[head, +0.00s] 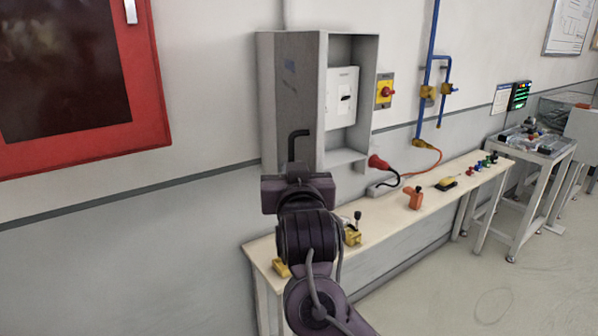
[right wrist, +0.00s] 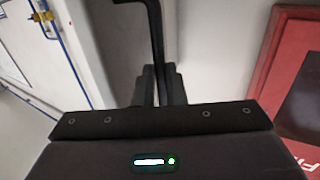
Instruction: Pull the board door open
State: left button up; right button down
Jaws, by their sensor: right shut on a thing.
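The grey board (head: 351,153) is a wall cabinet above the workbench. Its door (head: 300,75) stands swung out towards me at the cabinet's left, so the white panel (head: 343,97) inside shows. A black bent handle (head: 297,135) is on the door's outer face. My right gripper (head: 296,168) is at this handle, with its fingers mostly hidden behind the wrist. In the right wrist view the fingers (right wrist: 159,85) are shut on the handle bar (right wrist: 156,28). My left gripper is not in view.
A workbench (head: 385,205) runs along the wall below the cabinet, with an orange tool (head: 415,198) and other small items on it. A red plug (head: 378,162) hangs beside the cabinet. A red framed box (head: 150,90) is on the wall to the left. Floor at the lower right is clear.

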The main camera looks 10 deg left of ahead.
jog(key=shift+w+d+r, duration=0.1)
jog(key=shift+d+r, duration=0.2)
jog(key=shift+r, duration=0.2)
jog(key=c, duration=1.7)
grip_release()
jog(key=shift+a, duration=0.1)
jog(key=shift+o, duration=1)
jog(key=shift+w+a+f, duration=0.15)
jog(key=shift+w+f, duration=0.1)
jog(key=b+v, duration=0.2)
jog(key=v, duration=0.5)
jog(key=shift+s, duration=0.3)
jog(key=shift+f, duration=0.15)
